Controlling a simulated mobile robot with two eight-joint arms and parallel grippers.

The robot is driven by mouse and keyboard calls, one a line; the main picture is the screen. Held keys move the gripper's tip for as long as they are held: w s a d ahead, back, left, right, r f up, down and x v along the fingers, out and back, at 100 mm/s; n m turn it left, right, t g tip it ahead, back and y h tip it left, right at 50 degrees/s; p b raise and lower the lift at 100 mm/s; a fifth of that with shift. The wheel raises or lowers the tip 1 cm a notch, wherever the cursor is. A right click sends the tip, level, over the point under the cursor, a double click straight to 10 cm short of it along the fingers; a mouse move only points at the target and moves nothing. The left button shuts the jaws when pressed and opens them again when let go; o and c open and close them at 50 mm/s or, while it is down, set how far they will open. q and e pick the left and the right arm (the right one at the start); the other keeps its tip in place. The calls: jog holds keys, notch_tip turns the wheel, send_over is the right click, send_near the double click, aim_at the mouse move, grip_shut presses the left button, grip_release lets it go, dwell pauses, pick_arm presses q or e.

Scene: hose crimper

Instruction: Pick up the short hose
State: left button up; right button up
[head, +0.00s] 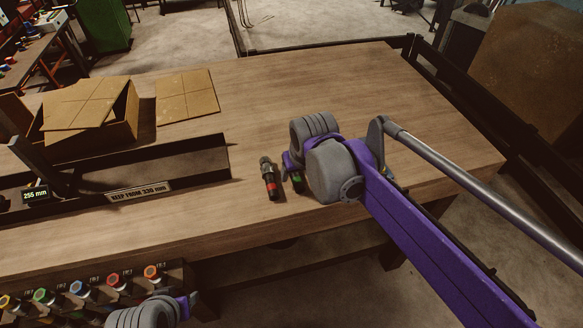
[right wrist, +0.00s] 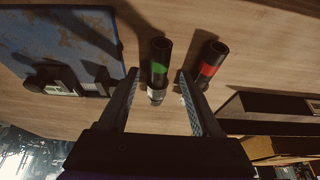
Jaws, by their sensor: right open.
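Two short black hose pieces lie side by side on the wooden table. One has a green band (right wrist: 159,68), and the other has a red band (right wrist: 208,68); I cannot tell which is shorter. In the head view the red-banded hose (head: 269,180) is in plain sight, while the green-banded hose (head: 297,183) is partly hidden by my right wrist. My right gripper (right wrist: 160,78) is open, with its fingers on either side of the green-banded hose and a gap to each. My left gripper (head: 188,303) is low at the bottom left, its fingers not clear.
A worn blue plate (right wrist: 65,45) lies left of the green-banded hose in the wrist view.

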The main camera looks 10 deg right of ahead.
jog(key=x, duration=0.2)
jog(key=shift+w+f, duration=0.2)
jog(key=shift+f, duration=0.15)
grip_shut()
